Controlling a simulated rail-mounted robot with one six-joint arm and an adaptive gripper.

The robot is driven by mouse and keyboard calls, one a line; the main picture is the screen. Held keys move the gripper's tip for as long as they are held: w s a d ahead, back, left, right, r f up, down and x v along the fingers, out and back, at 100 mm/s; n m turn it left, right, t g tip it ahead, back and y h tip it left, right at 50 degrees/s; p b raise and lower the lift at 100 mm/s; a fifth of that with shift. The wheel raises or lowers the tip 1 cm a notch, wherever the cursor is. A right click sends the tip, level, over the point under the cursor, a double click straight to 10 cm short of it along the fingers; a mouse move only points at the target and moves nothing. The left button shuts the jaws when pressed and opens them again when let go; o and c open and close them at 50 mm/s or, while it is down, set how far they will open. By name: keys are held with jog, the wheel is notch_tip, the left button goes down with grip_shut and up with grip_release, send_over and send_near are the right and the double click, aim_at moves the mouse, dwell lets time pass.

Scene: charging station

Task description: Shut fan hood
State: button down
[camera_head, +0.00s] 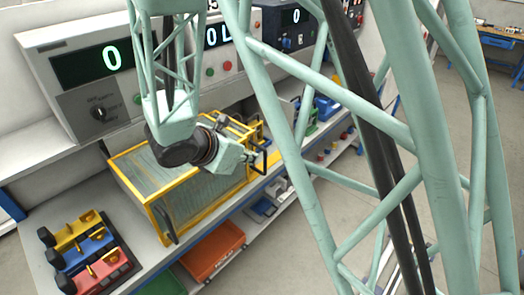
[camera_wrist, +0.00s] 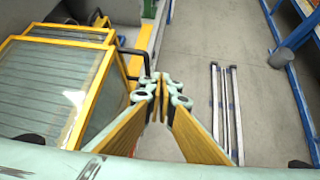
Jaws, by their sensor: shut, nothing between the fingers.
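The fan hood is a box of clear panels in yellow frames (camera_head: 180,200) on the bench, under my arm in the head view. Its yellow-framed panels also fill the left of the wrist view (camera_wrist: 45,85). A black handle (camera_wrist: 136,62) projects from the yellow frame towards my gripper. My gripper (camera_wrist: 164,78) is shut and empty, with its fingertips just right of this handle; whether they touch it, I cannot tell. In the head view, my wrist covers part of the hood's top, so how far the hood stands open is unclear.
A rack of yellow, blue and red blocks (camera_head: 88,252) sits at the front left. An orange bin (camera_head: 212,250) is on the lower shelf. Open floor (camera_wrist: 200,45) lies right of the bench, with metal rails (camera_wrist: 226,110).

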jog(key=shift+a+f+n, duration=0.3)
jog(key=shift+a+n, duration=0.15)
jog(key=shift+a, duration=0.35)
jog(key=shift+a+f+n, duration=0.25)
jog(key=shift+a+n, duration=0.2)
jog(key=shift+a, duration=0.35)
jog(key=shift+w+d+f, duration=0.1)
jog(key=shift+w+f, duration=0.05)
jog(key=w+d+f+b, duration=0.1)
jog(key=w+d+f, duration=0.4)
jog(key=w, duration=0.4)
jog(key=shift+w+d+f, duration=0.15)
jog(key=shift+w+f, duration=0.1)
jog(key=shift+w, duration=0.15)
jog(key=shift+w+d, duration=0.1)
jog(key=shift+w, duration=0.05)
